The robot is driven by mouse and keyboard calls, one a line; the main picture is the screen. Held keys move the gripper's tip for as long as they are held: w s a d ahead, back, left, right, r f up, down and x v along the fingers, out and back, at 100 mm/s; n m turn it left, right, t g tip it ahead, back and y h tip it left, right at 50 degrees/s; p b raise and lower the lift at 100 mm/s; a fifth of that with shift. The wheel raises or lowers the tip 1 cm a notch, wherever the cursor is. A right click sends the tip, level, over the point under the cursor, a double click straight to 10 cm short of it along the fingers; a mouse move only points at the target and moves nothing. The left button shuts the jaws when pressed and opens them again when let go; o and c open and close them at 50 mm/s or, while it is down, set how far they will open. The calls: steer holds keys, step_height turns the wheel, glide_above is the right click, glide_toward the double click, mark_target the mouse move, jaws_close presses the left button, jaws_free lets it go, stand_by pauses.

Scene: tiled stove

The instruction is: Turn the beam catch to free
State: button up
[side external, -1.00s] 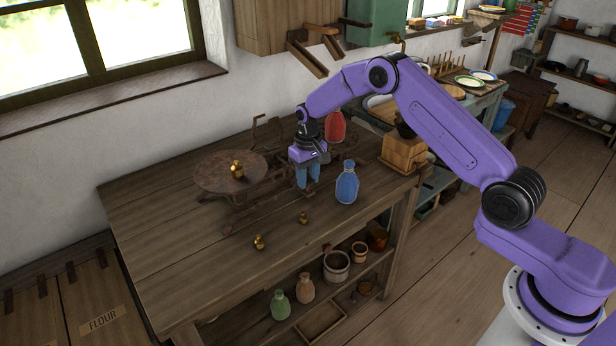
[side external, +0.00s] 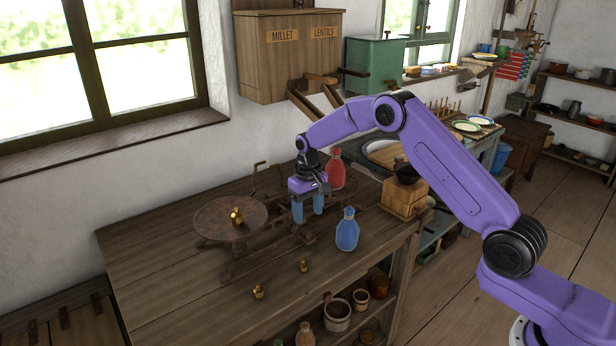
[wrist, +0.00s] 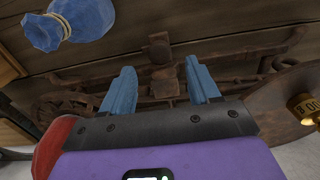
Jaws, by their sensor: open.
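The rusty scale stands on the wooden table, its round plate (side external: 215,222) at the left. In the wrist view its beam (wrist: 115,100) runs across the picture. A small rusty block (wrist: 158,48) and a plate-like piece (wrist: 165,82) sit on the beam line between my fingertips; which part is the beam catch I cannot tell for sure. My gripper (side external: 308,217) is over the scale's right part, blue fingers pointing down. In the wrist view my gripper (wrist: 162,72) is open with a clear gap and holds nothing. Its fingers hide part of the beam.
A blue bottle (side external: 347,232) stands just right of my gripper, and a red bottle (side external: 335,170) behind it. A brass weight (side external: 237,216) sits on the plate. Two small weights (side external: 258,291) (side external: 304,266) stand at the front. A wooden box (side external: 403,200) is at the right.

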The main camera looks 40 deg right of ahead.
mark_target(308, 228)
step_height(308, 228, up, 13)
steer(key=shift+f, duration=0.2)
stand_by(0.3)
